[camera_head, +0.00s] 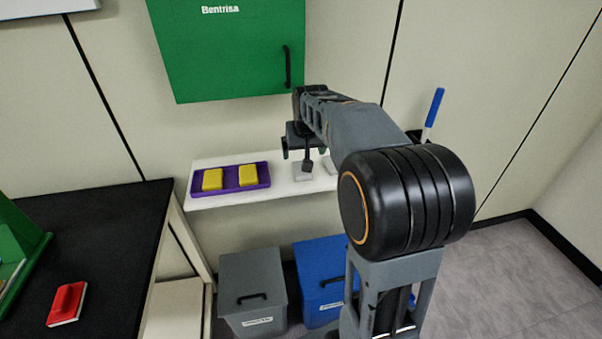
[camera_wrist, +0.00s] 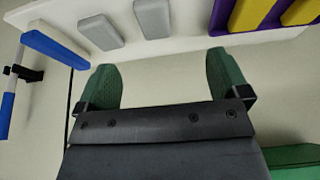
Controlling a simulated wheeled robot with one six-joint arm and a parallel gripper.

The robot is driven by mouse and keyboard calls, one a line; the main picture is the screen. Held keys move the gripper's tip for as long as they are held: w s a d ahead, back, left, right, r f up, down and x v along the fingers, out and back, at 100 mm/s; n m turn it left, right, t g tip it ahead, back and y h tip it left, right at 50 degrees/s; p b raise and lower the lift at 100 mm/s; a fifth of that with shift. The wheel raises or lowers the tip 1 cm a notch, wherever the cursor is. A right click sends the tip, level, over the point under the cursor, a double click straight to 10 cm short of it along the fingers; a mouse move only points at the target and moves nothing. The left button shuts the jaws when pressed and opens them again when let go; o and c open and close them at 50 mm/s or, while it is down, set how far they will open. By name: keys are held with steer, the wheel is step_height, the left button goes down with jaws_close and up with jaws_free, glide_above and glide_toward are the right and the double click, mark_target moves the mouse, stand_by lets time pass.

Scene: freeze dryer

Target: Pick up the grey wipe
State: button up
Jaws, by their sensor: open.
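Two grey wipes lie side by side on the white shelf (camera_head: 232,201). One grey wipe (camera_head: 302,173) is just below my gripper in the head view, and the other (camera_head: 331,166) is to its right, partly hidden by my arm. Both show in the wrist view, one grey wipe (camera_wrist: 153,18) near the top middle and the other (camera_wrist: 100,32) left of it. My gripper (camera_head: 304,152) is open and empty. Its green fingers (camera_wrist: 162,78) are spread wide in the wrist view, apart from both wipes, with bare wall showing between them.
A purple tray (camera_head: 231,187) with two yellow sponges sits left of the wipes on the shelf. A green cabinet (camera_head: 230,50) hangs above. Grey (camera_head: 252,270) and blue (camera_head: 318,250) bins stand below. A blue-handled tool (camera_head: 434,107) is on the right wall.

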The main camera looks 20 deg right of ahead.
steer(key=w+d+f, duration=0.1)
steer(key=w+f, duration=0.2)
steer(key=f, duration=0.2)
steer(key=w+d+f, duration=0.1)
steer(key=w+f, duration=0.1)
steer(key=shift+w+d+f, duration=0.2)
steer(key=shift+w+d, duration=0.1)
steer(key=shift+d, duration=0.05)
steer(key=shift+p+x, duration=0.65)
steer(key=shift+x, duration=2.1)
steer(key=shift+w+f, duration=0.25)
steer(key=shift+f, duration=0.15)
steer(key=shift+f, duration=0.2)
steer(key=c, duration=1)
